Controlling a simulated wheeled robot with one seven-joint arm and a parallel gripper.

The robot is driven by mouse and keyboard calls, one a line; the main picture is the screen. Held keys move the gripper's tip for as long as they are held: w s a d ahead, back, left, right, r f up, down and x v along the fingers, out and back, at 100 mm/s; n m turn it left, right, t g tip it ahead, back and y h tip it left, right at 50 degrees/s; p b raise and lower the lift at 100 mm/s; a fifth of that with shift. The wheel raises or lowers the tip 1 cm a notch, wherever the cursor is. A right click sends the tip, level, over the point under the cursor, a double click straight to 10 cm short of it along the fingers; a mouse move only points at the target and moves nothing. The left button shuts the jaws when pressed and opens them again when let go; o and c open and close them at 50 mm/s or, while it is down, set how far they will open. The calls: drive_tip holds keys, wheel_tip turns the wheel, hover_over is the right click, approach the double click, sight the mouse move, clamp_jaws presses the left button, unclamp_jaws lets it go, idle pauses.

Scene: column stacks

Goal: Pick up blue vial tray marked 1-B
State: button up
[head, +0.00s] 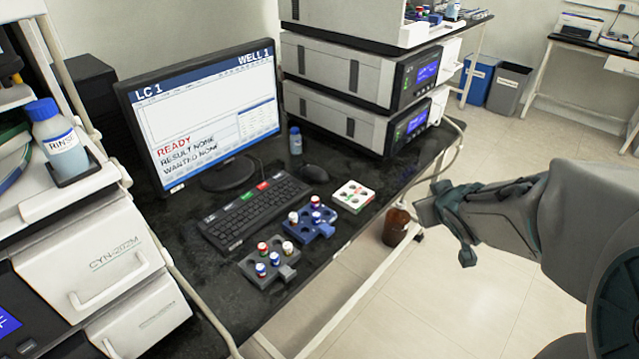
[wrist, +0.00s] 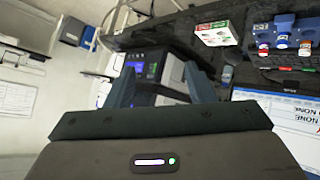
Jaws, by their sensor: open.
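The blue vial tray (head: 324,230) lies on the dark bench in front of the keyboard, with a few capped vials standing in it.
A grey vial tray (head: 289,272) and a white tray (head: 354,187) flank the blue one. The monitor (head: 205,115), keyboard (head: 254,212) and mouse (head: 314,173) stand behind. A brown bottle (head: 395,228) is below the bench edge. Stacked instruments (head: 345,75) stand at the back.

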drive_tip(key=w+a+f+n+y+b, duration=0.35)
drive_tip(key=a+f+y, duration=0.25)
drive_tip(key=f, duration=0.2)
drive_tip(key=n+g+y+b, duration=0.2)
drive_tip(key=n+y+b, duration=0.1)
drive_tip(key=y, duration=0.2)
approach(331, 232)
drive_tip(key=b+x, duration=0.3)
drive_tip(key=x, duration=0.5)
drive_tip(key=shift+w+a+f+b, duration=0.15)
drive_tip(key=shift+f+b, duration=0.1)
drive_tip(key=shift+b, duration=0.05)
drive_tip(key=shift+w+a+f, duration=0.1)
drive_tip(key=shift+w+a, duration=0.15)
drive_tip(key=shift+a, duration=0.05)
drive_tip(key=c, duration=0.9)
